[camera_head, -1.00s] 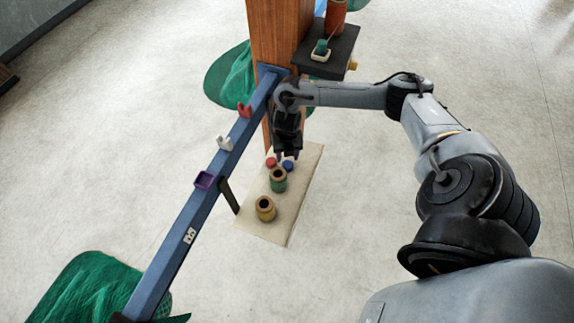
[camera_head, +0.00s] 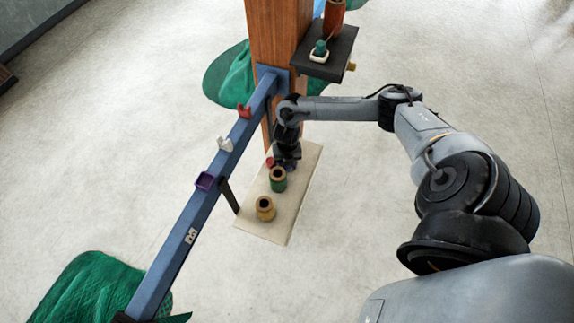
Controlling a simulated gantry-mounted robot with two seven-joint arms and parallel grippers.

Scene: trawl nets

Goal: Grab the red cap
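The red cap (camera_head: 270,162) is a small round piece near the far left edge of the pale board (camera_head: 262,228). My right gripper (camera_head: 286,166) points down just to the right of the red cap, low over the board. Its fingers are dark and small, so I cannot tell whether they are open or shut, or whether they touch anything. The blue cap is hidden by this gripper. My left gripper is not in view.
A blue rail (camera_head: 195,226) with red, white and purple holders runs along the left. A wooden post (camera_head: 276,42) and dark shelf (camera_head: 335,62) stand behind.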

